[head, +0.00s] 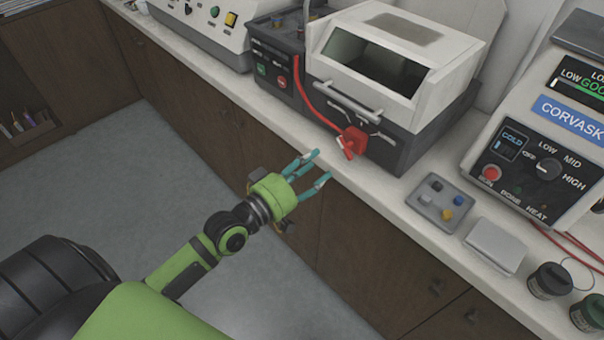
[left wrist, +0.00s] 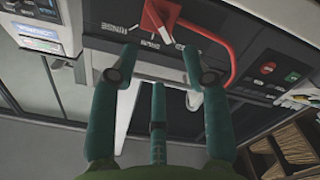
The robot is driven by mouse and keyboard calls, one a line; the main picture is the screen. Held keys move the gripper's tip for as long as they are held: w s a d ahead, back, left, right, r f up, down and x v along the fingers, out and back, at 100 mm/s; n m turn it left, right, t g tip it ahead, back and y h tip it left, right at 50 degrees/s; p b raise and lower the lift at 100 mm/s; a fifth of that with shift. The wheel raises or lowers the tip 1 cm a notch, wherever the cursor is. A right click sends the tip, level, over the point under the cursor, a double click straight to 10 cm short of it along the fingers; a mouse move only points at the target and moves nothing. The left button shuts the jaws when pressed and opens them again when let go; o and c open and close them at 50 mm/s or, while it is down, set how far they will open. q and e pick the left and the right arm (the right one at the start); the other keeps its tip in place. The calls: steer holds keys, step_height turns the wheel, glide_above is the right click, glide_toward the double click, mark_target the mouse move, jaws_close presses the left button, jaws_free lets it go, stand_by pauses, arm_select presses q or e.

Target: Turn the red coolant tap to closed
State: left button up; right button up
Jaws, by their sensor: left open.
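The red coolant tap (head: 352,141) sits on the lower front of the dark machine with the white hood, at the end of a red hose. In the left wrist view the tap (left wrist: 160,18) shows at the top centre, with white labels around it; one seems to read RINSE. My left gripper (head: 318,168) is open and empty, its teal fingers pointing at the tap from just short of the counter edge. In the left wrist view its fingers (left wrist: 160,70) are spread below the tap and do not touch it. My right gripper is not in view.
The white-hooded machine (head: 415,45) stands on the pale counter (head: 375,190). A red hose (head: 300,95) runs to the tap's left. To the right are a grey tray (head: 440,203) with coloured pieces, a grey box (head: 495,247), dark jars (head: 550,281) and the CORVASK unit (head: 545,150).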

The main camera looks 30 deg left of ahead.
arm_select(q)
steer(key=shift+v, duration=1.6)
steer(key=s+a+f+m+g+y, duration=0.1)
steer(key=s+a+f+g+y, duration=0.1)
steer(key=f, duration=0.8)
steer(key=s+a+f+g+y, duration=0.1)
steer(key=s+a+f+g, duration=0.15)
steer(key=f, duration=0.85)
steer(key=s+a+f+m+g+y, duration=0.1)
steer(key=s+f+g+y, duration=0.1)
steer(key=f, duration=0.8)
steer(key=s+d+f+m+g, duration=0.1)
steer(key=s+f+m+g, duration=0.1)
steer(key=s+f, duration=0.5)
steer(key=s+d+f+m+g, duration=0.1)
steer(key=s+f+g, duration=0.3)
steer(key=s, duration=0.9)
steer(key=s+d+f+m+g+y, duration=0.1)
steer(key=s+f+m+g, duration=0.1)
steer(key=s+f, duration=0.7)
steer(key=shift+s+d+f+m+g, duration=0.3)
steer(key=shift+s+d+f+g, duration=0.1)
steer(key=shift+s+g, duration=0.35)
steer(key=shift+a, duration=0.1)
steer(key=shift+c, duration=0.8)
